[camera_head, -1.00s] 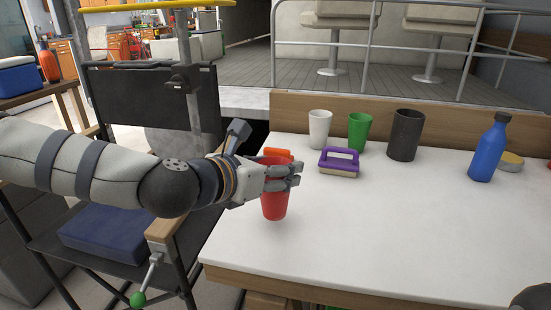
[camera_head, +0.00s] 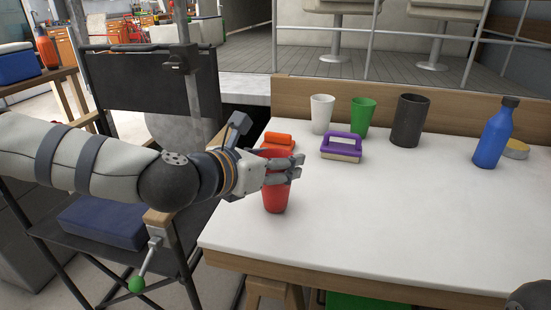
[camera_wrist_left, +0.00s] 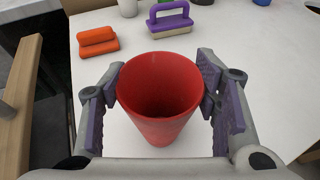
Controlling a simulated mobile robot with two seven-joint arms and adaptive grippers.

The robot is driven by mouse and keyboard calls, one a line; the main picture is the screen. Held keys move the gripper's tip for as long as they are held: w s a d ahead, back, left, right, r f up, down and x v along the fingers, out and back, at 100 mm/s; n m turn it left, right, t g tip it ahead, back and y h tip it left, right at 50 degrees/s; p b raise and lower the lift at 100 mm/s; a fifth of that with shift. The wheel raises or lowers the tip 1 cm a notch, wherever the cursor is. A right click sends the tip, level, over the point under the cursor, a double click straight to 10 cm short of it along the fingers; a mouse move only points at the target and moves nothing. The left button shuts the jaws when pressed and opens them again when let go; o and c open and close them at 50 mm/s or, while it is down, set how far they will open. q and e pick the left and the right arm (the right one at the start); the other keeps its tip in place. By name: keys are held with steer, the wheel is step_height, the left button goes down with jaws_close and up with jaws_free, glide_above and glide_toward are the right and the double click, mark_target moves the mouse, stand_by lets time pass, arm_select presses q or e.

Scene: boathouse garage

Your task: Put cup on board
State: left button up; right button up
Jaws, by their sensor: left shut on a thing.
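A red cup (camera_head: 276,194) stands upright over the left part of the white table (camera_head: 380,215). My left gripper (camera_head: 283,168) is shut on it near its rim, and its fingers hide part of the cup. In the left wrist view the red cup (camera_wrist_left: 160,95) is empty, with a purple-padded finger on either side. I cannot tell whether its base touches the table. A white cup (camera_head: 322,114), a green cup (camera_head: 363,118) and a dark cup (camera_head: 410,120) stand at the back. I cannot make out a board. My right gripper is out of view.
An orange-handled brush (camera_head: 278,140) lies just behind the red cup. A purple-handled brush (camera_head: 341,147) is farther right. A blue bottle (camera_head: 494,135) and a yellow-lidded round tin (camera_head: 516,149) stand at the back right. The table's middle and front are clear.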

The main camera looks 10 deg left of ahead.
arm_select(q)
steer(key=shift+f, duration=0.25)
steer(key=o, duration=1.3)
steer(key=v, duration=0.7)
steer(key=shift+s+a, duration=0.15)
steer(key=shift+s, duration=0.1)
jaws_close()
